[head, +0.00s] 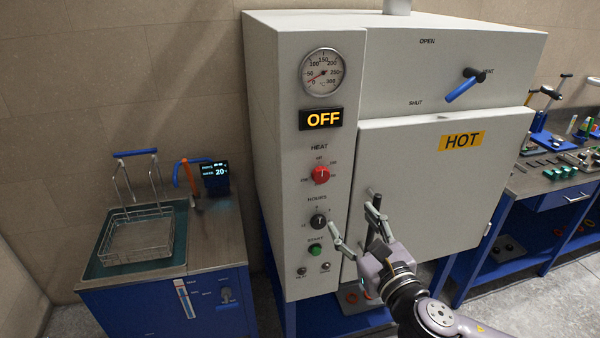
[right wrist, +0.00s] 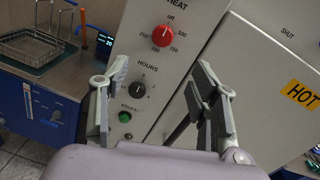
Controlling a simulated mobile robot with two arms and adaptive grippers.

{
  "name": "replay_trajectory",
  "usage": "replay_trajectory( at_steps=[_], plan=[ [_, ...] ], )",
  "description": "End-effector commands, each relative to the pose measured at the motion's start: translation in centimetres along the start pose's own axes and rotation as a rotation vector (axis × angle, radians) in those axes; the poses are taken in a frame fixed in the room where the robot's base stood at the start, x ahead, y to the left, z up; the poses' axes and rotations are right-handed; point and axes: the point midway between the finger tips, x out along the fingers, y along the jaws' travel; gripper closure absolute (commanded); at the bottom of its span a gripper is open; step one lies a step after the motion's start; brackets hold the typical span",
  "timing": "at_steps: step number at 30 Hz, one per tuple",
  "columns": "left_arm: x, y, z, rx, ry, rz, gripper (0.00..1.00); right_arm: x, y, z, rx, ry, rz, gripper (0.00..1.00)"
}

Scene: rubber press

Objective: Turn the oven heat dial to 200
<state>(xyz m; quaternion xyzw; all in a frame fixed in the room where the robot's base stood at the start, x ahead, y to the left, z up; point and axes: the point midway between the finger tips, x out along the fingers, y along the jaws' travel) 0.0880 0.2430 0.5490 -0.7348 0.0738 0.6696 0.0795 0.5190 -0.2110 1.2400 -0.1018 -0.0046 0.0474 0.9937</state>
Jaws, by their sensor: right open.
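The oven (head: 440,190) is a large light-grey cabinet with a narrow control panel on its left. The red heat dial (head: 321,175) sits on that panel under the word HEAT, with its pointer up near "off". The red dial also shows in the right wrist view (right wrist: 163,36), above and between the fingertips. My right gripper (head: 355,222) is open and empty, low in front of the panel and the door edge, below and right of the heat dial. It shows in the right wrist view (right wrist: 158,75) with both fingers spread. My left gripper is not in view.
Below the heat dial are the black hours dial (head: 319,221) and green start button (head: 315,249). An OFF display (head: 322,119) and a gauge (head: 322,72) are above. A blue-handled lever (head: 464,88) sticks out at upper right. A wire basket (head: 137,240) stands on the left bench.

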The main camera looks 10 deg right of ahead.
Motion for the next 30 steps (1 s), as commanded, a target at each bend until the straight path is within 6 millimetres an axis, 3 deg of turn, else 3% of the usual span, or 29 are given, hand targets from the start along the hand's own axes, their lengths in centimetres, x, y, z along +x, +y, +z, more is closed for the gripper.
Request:
replay_trajectory(
  at_steps=[5, 10, 21, 30],
  plan=[
    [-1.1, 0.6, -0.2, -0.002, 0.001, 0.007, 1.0, 2.4, -0.1, 0.4, 0.002, -0.001, -0.002, 0.44],
    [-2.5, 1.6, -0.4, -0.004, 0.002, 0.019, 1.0, 6.1, -0.1, 0.5, 0.004, -0.002, -0.002, 0.44],
    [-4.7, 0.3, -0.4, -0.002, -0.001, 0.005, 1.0, 13.8, 0.0, 0.3, 0.005, 0.001, -0.001, 0.44],
    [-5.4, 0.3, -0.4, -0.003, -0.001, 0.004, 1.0, 16.9, 0.0, 0.0, 0.004, 0.002, 0.0, 0.44]
  ],
)
